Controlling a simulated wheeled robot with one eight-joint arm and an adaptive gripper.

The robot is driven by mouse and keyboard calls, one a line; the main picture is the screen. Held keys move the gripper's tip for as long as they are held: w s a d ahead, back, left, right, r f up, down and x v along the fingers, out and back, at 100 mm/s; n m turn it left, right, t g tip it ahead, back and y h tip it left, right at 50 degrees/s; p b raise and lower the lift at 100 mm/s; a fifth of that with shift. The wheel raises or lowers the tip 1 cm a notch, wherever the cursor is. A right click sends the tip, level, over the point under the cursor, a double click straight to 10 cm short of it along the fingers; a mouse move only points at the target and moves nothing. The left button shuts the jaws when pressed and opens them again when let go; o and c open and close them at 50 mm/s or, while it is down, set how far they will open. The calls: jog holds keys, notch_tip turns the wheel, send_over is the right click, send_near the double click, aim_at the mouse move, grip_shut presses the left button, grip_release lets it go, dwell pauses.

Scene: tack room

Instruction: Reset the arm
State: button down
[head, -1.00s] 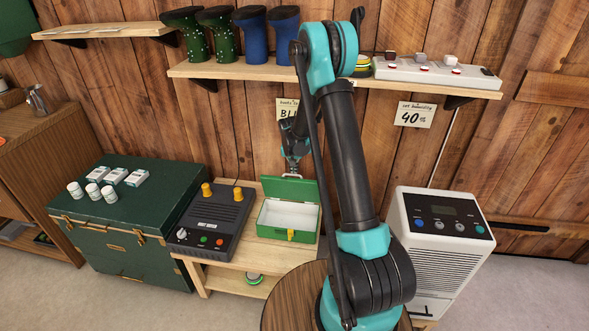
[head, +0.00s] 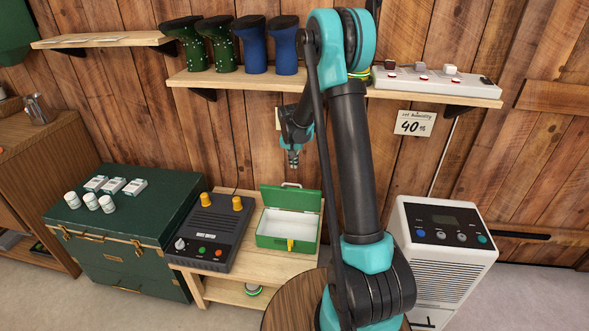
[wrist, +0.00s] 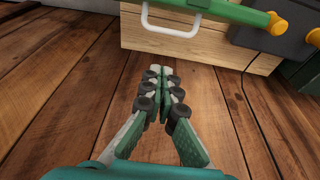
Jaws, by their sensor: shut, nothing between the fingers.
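My gripper (head: 293,162) is shut and empty. In the head view it hangs in front of the plank wall, above and apart from the open green first-aid-style box (head: 289,217). The box has a white inside, a raised lid with a pale handle and a yellow latch, and it looks empty. In the wrist view the closed fingers (wrist: 160,72) meet over wooden planks, and the box's white handle (wrist: 170,30) shows beyond them at the top. My arm stands upright on the right of the bench.
A black control unit (head: 213,235) with yellow knobs sits left of the box on the wooden bench (head: 225,287). A green trunk (head: 125,225) carries white bottles and small boxes. A white dehumidifier (head: 445,250) stands right. A wall shelf (head: 240,79) holds boots and a power strip (head: 435,82).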

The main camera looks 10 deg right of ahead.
jog(key=s+d+r+n, duration=0.15)
jog(key=s+r, duration=0.25)
jog(key=s, duration=0.4)
jog(key=s+d+r, duration=0.2)
jog(key=s+r, duration=0.2)
jog(key=s, duration=0.5)
jog(key=s+d+f+n+t+y, duration=0.1)
jog(key=s+f+n, duration=0.1)
jog(key=s, duration=1.8)
jog(key=shift+f+t, duration=0.2)
jog(key=shift+t, duration=0.1)
jog(key=shift+n, duration=0.25)
